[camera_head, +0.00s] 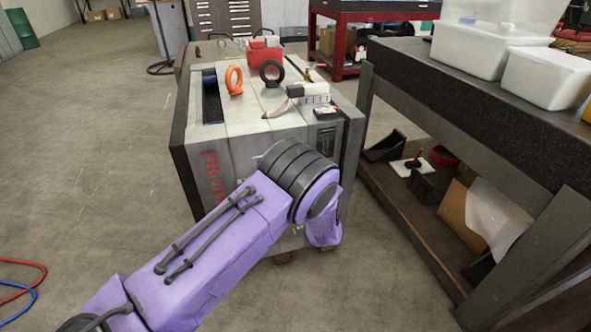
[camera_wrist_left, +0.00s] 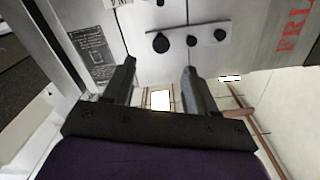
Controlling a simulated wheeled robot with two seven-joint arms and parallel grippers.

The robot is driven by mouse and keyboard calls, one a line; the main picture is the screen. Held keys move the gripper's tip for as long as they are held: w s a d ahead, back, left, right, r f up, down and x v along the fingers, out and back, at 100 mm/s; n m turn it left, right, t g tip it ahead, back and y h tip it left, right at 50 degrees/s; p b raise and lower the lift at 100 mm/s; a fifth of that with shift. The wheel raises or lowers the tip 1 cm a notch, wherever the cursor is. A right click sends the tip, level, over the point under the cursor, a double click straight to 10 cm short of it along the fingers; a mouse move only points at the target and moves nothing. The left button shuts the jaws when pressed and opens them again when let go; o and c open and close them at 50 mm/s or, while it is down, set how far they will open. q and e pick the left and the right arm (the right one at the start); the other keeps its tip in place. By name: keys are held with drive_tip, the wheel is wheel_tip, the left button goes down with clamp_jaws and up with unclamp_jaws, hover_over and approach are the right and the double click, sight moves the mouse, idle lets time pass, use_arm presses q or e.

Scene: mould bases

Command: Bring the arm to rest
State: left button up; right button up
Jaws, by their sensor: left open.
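My left arm, purple with a dark ringed joint, reaches from the lower left in the head view across the front of a large pale mould base (camera_head: 265,128). My left gripper is hidden behind the arm there. In the left wrist view my left gripper (camera_wrist_left: 160,78) is open, its two dark fingers apart with nothing between them. The face of the mould base (camera_wrist_left: 235,52) with several dark round knobs and red lettering lies in front of the fingers. I cannot tell the gap to it. My right gripper is not in view.
An orange lifting ring (camera_head: 234,79) and a black ring (camera_head: 271,73) stand on top of the mould base. A dark workbench (camera_head: 480,90) with white bins (camera_head: 545,78) stands close on the right. The floor at left is open, with red and blue hoses (camera_head: 20,285) at the edge.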

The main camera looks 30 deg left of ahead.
use_arm(q)
drive_tip(key=shift+v, duration=1.1)
drive_tip(key=s+f+g+h+p, duration=0.25)
drive_tip(key=s+f+h, duration=0.45)
drive_tip(key=s+f, duration=0.5)
drive_tip(key=s+d+g+h+p, duration=0.3)
drive_tip(key=s+g+p, duration=0.3)
drive_tip(key=s, duration=2.1)
drive_tip(key=shift+s+d+f+n+p, duration=0.15)
drive_tip(key=shift+s+f+n+p, duration=0.1)
drive_tip(key=shift+n+p, duration=0.2)
